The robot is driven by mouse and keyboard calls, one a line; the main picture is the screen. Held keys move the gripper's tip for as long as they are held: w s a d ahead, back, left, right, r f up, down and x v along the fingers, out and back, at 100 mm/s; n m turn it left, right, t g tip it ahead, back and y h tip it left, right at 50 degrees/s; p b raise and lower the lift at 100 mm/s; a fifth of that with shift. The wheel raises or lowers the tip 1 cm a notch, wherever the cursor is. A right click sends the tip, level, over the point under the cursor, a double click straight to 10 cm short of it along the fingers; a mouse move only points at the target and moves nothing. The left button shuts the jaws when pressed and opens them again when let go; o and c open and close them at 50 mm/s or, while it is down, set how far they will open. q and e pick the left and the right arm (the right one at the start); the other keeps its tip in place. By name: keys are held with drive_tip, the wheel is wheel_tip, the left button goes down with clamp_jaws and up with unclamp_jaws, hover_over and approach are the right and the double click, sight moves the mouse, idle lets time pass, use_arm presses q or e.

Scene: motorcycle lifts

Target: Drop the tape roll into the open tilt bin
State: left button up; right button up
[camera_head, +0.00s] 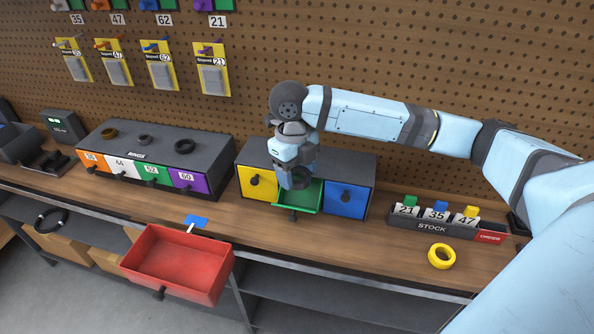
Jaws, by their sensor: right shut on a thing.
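The open tilt bin (311,197) is green and tips out from the middle of a dark cabinet (350,164), between a yellow bin (256,183) and a blue bin (346,200). My right gripper (297,179) points down just over its mouth. It is shut on a small dark round thing (300,181), which looks like a black tape roll, partly hidden by the fingers. I cannot tell whether this touches the bin. A yellow roll (441,256) lies flat on the bench at the right. My left gripper is not in view.
A red drawer (178,262) juts out from the bench front. A rings cabinet (160,152) stands left, with several rings on top. A stock tray (433,227) with number cards stands right. The pegboard (400,60) rises behind. The bench front between is mostly clear.

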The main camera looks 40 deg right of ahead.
drive_tip(key=o, duration=1)
drive_tip(key=r, duration=0.4)
drive_tip(key=w+r, duration=0.1)
drive_tip(key=r, duration=0.4)
drive_tip(key=r+p, duration=0.1)
drive_tip(key=r, duration=0.3)
drive_tip(key=shift+w+a+r, duration=0.1)
drive_tip(key=shift+w+r, duration=0.2)
drive_tip(key=shift+r, duration=0.05)
